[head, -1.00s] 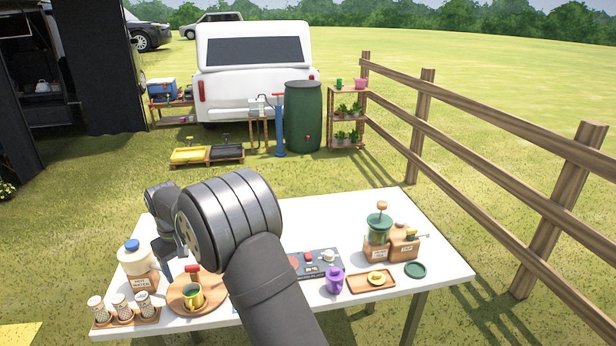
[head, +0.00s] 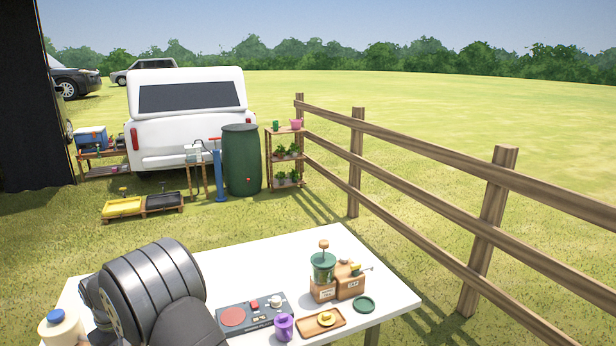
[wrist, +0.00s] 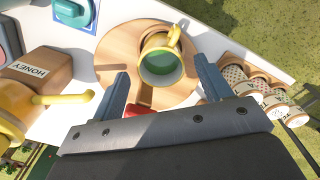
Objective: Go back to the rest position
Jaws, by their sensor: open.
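My gripper (wrist: 160,66) is open in the wrist view, its two grey-blue fingers apart with nothing held between them. A yellow mug with a green inside (wrist: 162,65) stands on a round wooden board (wrist: 112,42) beyond the fingers. A red piece (wrist: 138,110) shows near the board's edge, partly hidden by my gripper. In the head view my arm fills the lower left, and the mug and board do not show. I cannot make out my fingertips there.
On the white table (head: 290,255) are a purple jug (head: 284,327), a wooden tray (head: 302,326), a green grinder (head: 323,268) and a green dish (head: 364,304). In the wrist view, a honey box (wrist: 40,70) is left and several shakers (wrist: 245,85) right. A wooden fence (head: 490,230) runs along the right.

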